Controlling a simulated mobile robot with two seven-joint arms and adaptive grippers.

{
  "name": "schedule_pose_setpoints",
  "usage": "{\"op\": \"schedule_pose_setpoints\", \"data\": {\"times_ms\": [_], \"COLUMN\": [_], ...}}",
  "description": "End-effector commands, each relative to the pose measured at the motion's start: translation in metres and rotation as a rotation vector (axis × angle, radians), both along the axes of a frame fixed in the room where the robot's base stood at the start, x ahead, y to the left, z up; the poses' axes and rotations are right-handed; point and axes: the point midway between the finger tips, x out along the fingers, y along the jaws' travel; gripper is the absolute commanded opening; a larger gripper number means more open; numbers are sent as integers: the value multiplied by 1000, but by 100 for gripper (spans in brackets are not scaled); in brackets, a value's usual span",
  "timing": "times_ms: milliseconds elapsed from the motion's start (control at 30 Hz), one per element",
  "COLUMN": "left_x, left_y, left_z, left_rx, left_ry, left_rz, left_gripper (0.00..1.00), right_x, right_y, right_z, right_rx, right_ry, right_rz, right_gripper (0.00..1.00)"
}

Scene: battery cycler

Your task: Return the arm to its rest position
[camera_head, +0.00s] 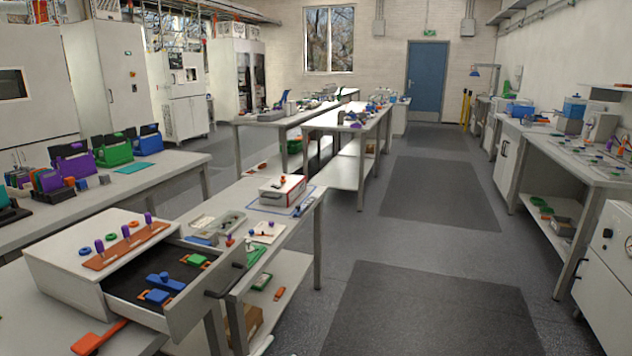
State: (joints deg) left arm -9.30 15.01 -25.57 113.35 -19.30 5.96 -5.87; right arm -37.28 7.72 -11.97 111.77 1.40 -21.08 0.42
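Neither of my grippers and no part of my arms shows in the head view. A white cabinet (62,244) stands on the near bench at the lower left. Its drawer (197,308) is pulled out toward the right, with a dark handle (228,281) on its front. Blue blocks and a green piece lie on the drawer's dark floor. On the cabinet's top lies an orange-brown strip (128,246) with several purple-topped pegs.
An orange-handled object (98,338) lies on the bench before the drawer. A white box with red edges (283,190) stands farther back. Colored racks (112,150) stand on the left bench. An open aisle with dark floor mats (425,310) runs between the benches and right-hand counter.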

Motion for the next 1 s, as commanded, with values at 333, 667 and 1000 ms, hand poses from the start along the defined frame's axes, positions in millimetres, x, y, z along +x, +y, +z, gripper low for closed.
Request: {"op": "schedule_pose_setpoints", "data": {"times_ms": [333,667,1000], "left_x": [-85,-167,-171], "left_y": [84,120,122], "left_z": [-212,-299,-302], "left_rx": [-58,-73,-72], "left_ry": [616,908,922], "left_rz": [255,369,374], "left_gripper": [29,29,29], "right_x": [-1,-1,-1], "right_y": [1,2,2], "right_z": [-10,-13,-14], "right_rx": [2,4,4], "right_ry": [0,-2,0], "right_rz": [3,4,5], "right_gripper": [25,25,25]}}
